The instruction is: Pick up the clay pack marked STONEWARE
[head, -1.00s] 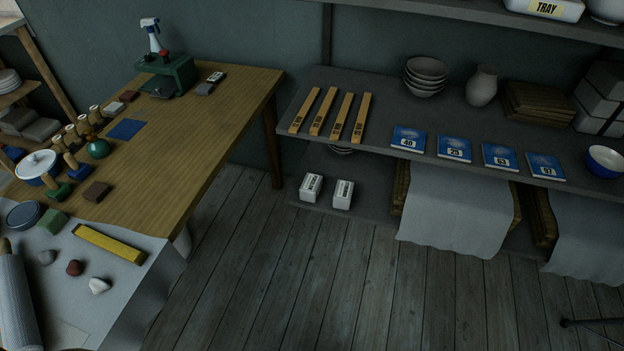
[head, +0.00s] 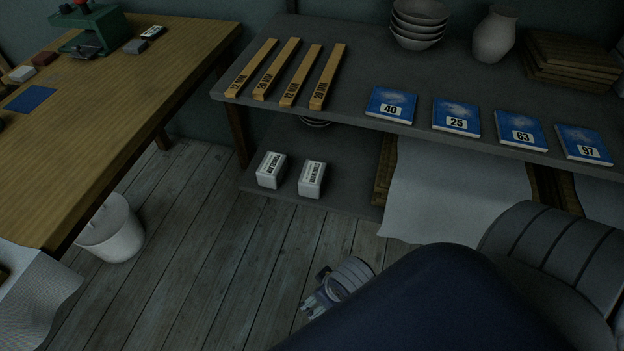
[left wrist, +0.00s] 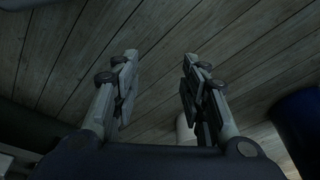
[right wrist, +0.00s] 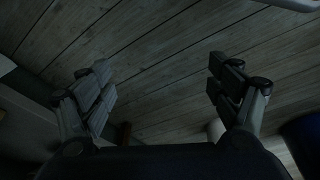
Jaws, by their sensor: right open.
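Two small white clay packs stand side by side on the low shelf in the head view, a left pack (head: 271,170) and a right pack (head: 312,179). Each has dark print on its label, too small for me to read surely, so I cannot tell which is marked STONEWARE. My right gripper (head: 314,292) is over the floor in front of the shelf, below and apart from the packs. In the right wrist view (right wrist: 158,78) its fingers are spread and empty. My left gripper (left wrist: 158,75) is open and empty over floorboards, outside the head view.
Above the packs, the upper shelf (head: 350,120) holds wooden sticks (head: 327,76), blue numbered booklets (head: 391,104), bowls (head: 418,25) and a vase (head: 495,35). A cloth (head: 455,190) hangs right of the packs. A wooden table (head: 130,90) and white bucket (head: 112,230) stand left.

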